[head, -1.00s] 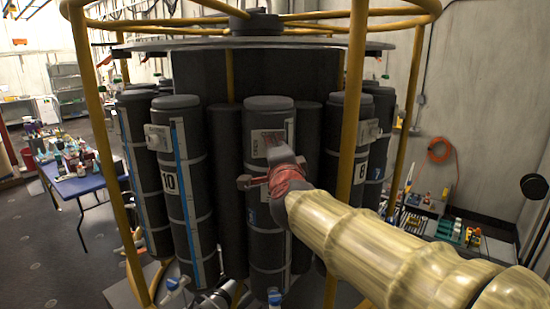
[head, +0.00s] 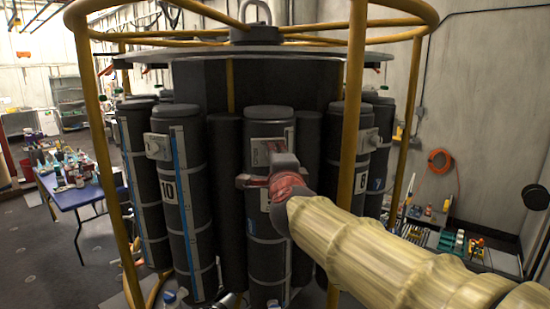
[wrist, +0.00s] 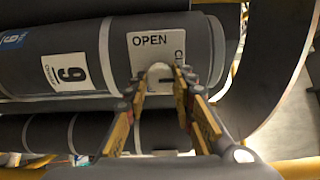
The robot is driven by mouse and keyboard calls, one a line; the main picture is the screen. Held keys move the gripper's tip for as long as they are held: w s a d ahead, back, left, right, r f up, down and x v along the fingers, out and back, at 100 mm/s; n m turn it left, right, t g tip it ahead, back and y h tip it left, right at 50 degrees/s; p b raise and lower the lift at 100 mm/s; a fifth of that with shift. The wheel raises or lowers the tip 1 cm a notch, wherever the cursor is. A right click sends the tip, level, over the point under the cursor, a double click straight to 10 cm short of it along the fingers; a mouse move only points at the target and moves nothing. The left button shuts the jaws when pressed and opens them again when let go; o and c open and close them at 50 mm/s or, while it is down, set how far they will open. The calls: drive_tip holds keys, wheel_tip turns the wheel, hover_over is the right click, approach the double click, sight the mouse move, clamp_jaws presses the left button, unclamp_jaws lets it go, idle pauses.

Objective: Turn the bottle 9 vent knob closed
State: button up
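The bottle 9 (wrist: 100,55) is a dark cylinder with a white "9" label, lying across the wrist view; in the head view it is the upright middle bottle (head: 268,125). Its white plate (wrist: 143,42) reads "OPEN", with a partly hidden word at the right. The pale vent knob (wrist: 160,74) sits at the plate's lower edge, with a dark mark on it. My gripper (wrist: 161,84) has its fingers apart, one on each side of the knob; contact cannot be made out. In the head view my gripper (head: 268,182) is in front of bottle 9 and hides the knob.
Bottle 10 (head: 183,200) stands left of it, and other bottles (head: 375,150) stand right. A yellow frame post (head: 350,130) rises just right of bottle 9, close to my arm. A blue table (head: 75,197) with many small items stands at the left.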

drive_tip(key=o, duration=0.5)
drive_tip(key=shift+c, duration=0.2)
drive_tip(key=s+d, duration=0.1)
drive_tip(key=s, duration=1.1)
drive_tip(key=shift+d, duration=0.25)
drive_tip(key=shift+f, duration=0.1)
